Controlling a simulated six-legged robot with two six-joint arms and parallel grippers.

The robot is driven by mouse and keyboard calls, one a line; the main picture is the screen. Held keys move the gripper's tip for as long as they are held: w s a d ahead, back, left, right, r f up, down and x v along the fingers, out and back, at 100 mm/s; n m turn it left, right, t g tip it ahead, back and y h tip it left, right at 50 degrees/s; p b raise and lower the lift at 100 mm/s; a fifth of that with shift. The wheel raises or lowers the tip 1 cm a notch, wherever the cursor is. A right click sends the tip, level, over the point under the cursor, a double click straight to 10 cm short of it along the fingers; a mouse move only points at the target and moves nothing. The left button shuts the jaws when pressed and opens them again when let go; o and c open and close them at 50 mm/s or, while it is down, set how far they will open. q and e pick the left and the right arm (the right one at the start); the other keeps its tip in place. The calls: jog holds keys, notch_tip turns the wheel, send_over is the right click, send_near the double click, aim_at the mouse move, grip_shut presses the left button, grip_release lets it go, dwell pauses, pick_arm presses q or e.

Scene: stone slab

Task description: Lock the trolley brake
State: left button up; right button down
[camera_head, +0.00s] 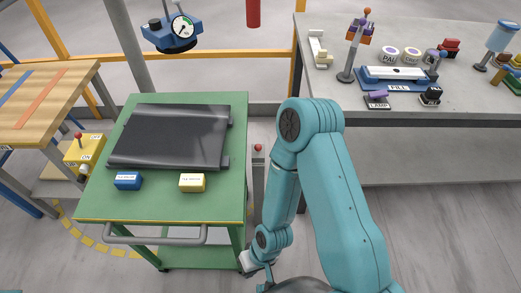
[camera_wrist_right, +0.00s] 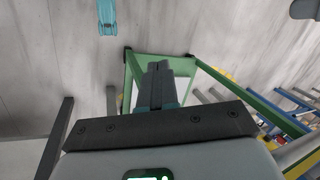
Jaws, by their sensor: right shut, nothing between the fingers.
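The green trolley (camera_head: 232,125) stands at the left in the head view, with a grey push handle (camera_head: 155,238) along its near side. In the right wrist view its green frame (camera_wrist_right: 212,72) and legs lie beyond my fingers. I cannot make out a brake pedal in either view. My right arm reaches down beside the trolley's near right corner; the fingers are hidden in the head view. In the right wrist view my right gripper (camera_wrist_right: 160,70) is shut and empty, in front of the trolley's lower frame. My left gripper is out of view.
A dark panel (camera_head: 172,136), a blue block (camera_head: 128,181) and a yellow block (camera_head: 192,182) lie on the trolley. A red-knobbed post (camera_head: 258,165) stands beside it. A wooden table (camera_head: 50,105) is at left, a grey workbench (camera_head: 440,118) at right.

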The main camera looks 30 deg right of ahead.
jog(key=w+d+f+m+t+b, duration=0.25)
jog(key=w+f+b, duration=0.25)
jog(key=f+b, duration=0.4)
jog(key=w+d+r+m+t, duration=0.45)
jog(key=w+d, duration=0.25)
jog(key=d, duration=0.2)
jog(key=d+r+m+t+h, duration=0.1)
jog(key=d+r+m+t, duration=0.6)
jog(key=d+r, duration=0.6)
jog(key=d+t, duration=0.1)
jog(key=d, duration=0.1)
jog(key=shift+w+d+r, duration=0.3)
jog(key=shift+d+r, duration=0.05)
jog(key=shift+d, duration=0.05)
send_near(258, 149)
jog(key=w+f, duration=0.3)
jog(key=w, duration=0.2)
jog(key=shift+w+a+r, duration=0.25)
jog(key=shift+w, duration=0.2)
